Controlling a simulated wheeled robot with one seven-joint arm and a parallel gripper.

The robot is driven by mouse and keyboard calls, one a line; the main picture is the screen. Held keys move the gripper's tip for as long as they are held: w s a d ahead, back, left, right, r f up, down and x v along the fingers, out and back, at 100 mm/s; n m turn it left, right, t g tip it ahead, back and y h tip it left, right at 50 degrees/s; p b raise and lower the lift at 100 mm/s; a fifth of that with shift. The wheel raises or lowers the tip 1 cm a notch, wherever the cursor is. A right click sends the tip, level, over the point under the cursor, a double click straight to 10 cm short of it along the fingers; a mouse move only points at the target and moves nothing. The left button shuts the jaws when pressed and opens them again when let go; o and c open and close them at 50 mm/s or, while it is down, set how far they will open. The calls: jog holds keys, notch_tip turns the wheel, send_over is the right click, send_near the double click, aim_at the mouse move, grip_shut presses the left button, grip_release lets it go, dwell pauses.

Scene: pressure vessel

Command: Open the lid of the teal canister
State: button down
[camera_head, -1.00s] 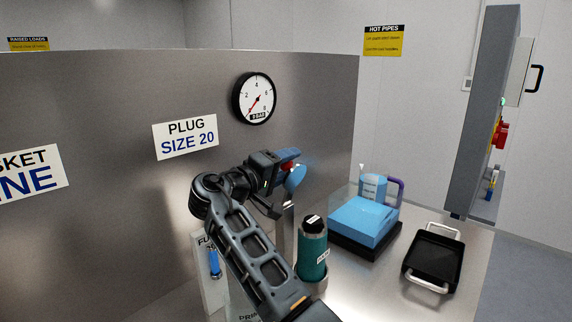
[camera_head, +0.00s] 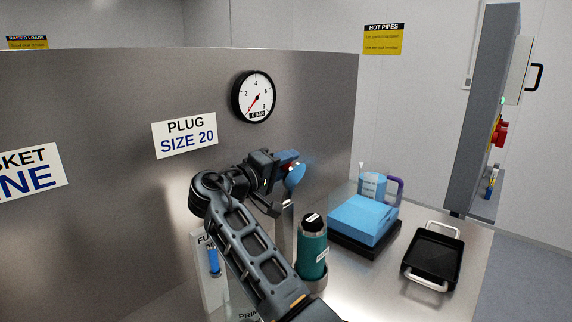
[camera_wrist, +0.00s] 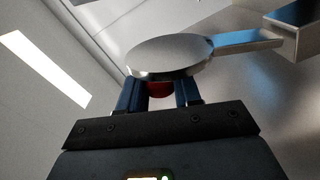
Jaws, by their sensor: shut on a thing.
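A teal canister (camera_head: 312,257) with a black top (camera_head: 313,224) and a white label stands upright on the steel table, partly behind my arm. My gripper (camera_head: 284,164) is up and left of it, apart from its teal body. In the wrist view my gripper (camera_wrist: 160,92) is shut on a red knob (camera_wrist: 160,89). A round metal disc (camera_wrist: 170,54) sits just beyond the knob, and a flat bar (camera_wrist: 250,40) runs from it to a block at the right. The disc also shows tilted in the head view (camera_head: 295,176). I cannot tell how it joins the canister.
A steel wall with a gauge (camera_head: 254,97) stands behind my gripper. A blue box (camera_head: 362,219) on a black base and a black tray (camera_head: 433,257) with light handles lie to the right. A steel post (camera_head: 286,225) stands just left of the canister.

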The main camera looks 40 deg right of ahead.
jog(key=shift+w+f, duration=0.1)
jog(key=shift+w+f+b, duration=0.1)
jog(key=shift+w+b, duration=0.95)
jog(key=shift+b, duration=0.1)
jog(key=c, duration=0.8)
grip_release()
jog(key=shift+a, duration=0.2)
jog(key=shift+s+a+b, duration=0.15)
jog(key=shift+a+b, duration=0.7)
jog(key=shift+a, duration=2.95)
